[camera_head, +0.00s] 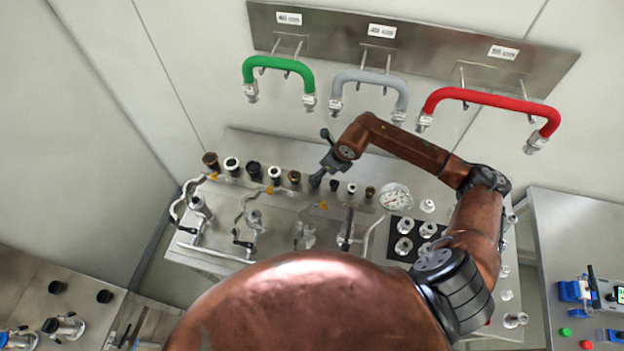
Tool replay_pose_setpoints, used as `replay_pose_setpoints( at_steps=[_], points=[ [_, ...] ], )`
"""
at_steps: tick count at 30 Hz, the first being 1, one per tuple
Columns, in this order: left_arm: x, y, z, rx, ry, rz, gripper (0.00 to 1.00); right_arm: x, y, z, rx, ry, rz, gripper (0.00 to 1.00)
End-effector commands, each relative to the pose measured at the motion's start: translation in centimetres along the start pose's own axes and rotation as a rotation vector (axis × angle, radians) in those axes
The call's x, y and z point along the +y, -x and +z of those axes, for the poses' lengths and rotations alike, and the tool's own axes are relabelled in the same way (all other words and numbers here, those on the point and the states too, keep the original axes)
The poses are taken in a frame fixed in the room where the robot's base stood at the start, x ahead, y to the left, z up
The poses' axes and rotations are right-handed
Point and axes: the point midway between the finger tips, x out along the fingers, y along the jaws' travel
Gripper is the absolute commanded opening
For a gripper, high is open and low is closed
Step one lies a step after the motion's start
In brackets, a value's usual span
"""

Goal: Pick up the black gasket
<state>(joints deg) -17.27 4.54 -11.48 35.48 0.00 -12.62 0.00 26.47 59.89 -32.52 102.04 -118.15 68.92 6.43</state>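Several small ring-like parts stand in a row along the back of the steel bench. Two of them look all black: a larger black gasket-like part (253,168) left of the middle, and a smaller one (333,185) further right. I cannot tell which is the black gasket. My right gripper (321,158), on the arm coming in from the right, is above the row with its fingers spread and nothing visible between them. Its lower finger is close to the smaller black part; contact cannot be told. My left gripper is not in view.
Green (279,62), grey (369,78) and red (491,97) hoses hang on the wall panel. Valve pipework (248,222) stands in front of the row.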

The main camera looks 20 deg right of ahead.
Motion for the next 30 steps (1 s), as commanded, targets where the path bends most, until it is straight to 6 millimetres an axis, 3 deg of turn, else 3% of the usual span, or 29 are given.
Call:
replay_pose_setpoints(
  at_steps=[16,24,30],
  points=[
    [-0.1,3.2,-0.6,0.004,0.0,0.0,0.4,-0.1,-6.3,-0.6,0.0,0.002,0.003,0.52],
    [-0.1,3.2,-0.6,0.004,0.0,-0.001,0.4,-0.2,-6.7,-0.6,-0.001,0.004,0.002,0.52],
    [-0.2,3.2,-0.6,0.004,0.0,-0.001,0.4,-0.2,-6.7,-0.6,-0.001,0.004,0.002,0.39]
  ],
)
